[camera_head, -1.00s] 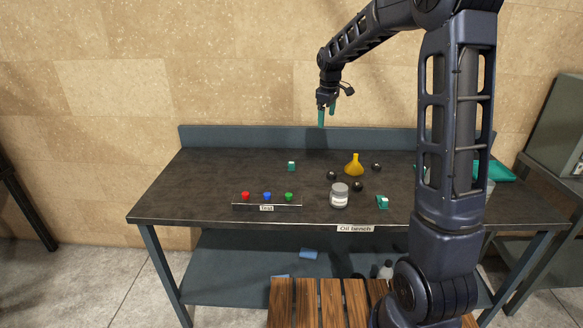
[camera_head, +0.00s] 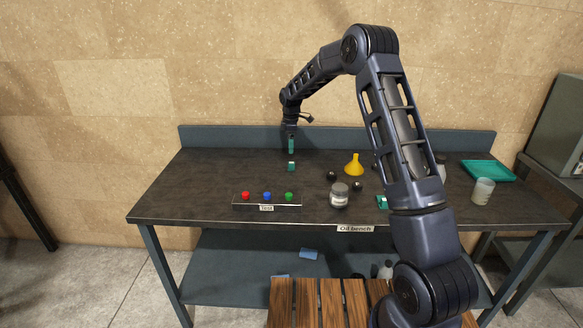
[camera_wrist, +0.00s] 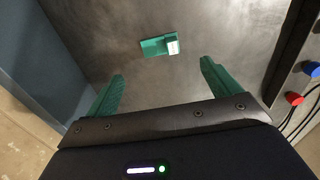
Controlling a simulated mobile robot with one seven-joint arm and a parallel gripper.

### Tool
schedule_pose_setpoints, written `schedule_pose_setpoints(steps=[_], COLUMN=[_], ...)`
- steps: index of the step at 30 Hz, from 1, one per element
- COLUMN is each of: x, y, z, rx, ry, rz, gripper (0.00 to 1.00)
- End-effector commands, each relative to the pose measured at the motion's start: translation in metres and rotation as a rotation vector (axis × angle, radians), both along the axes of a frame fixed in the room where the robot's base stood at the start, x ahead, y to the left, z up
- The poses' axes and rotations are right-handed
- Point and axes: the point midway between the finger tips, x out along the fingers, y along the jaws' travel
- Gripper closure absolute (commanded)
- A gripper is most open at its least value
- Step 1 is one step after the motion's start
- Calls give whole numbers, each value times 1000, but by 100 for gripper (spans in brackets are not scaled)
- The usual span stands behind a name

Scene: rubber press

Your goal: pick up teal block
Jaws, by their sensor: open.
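A small teal block (camera_head: 291,166) with a white label lies on the dark bench top toward the back left. It also shows in the wrist view (camera_wrist: 155,46), ahead of my fingertips and roughly centred between them. My gripper (camera_head: 291,147) is above the block, with its teal fingers pointing down. In the wrist view my gripper (camera_wrist: 162,68) is open, its two fingers wide apart with nothing between them. A gap of unclear height separates the fingers from the block. A second teal block (camera_head: 382,201) lies near the front edge, partly hidden by my arm.
A button strip (camera_head: 267,205) with red, blue and green buttons is at the front left. A grey jar (camera_head: 339,196), yellow funnel (camera_head: 354,165) and dark round knobs stand mid-bench. A teal tray (camera_head: 488,170) and clear cup (camera_head: 483,191) are at right. A raised back edge (camera_head: 230,137) runs behind.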

Motion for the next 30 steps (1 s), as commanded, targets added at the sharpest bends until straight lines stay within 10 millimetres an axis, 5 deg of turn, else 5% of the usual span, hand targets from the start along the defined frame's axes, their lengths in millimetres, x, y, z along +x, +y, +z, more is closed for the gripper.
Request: schedule_pose_setpoints(steps=[9,30], x=[0,0], y=[-1,-1], z=[-43,-100], rx=[-1,-1], ry=[1,-1], rz=[-2,-3], gripper=[11,11])
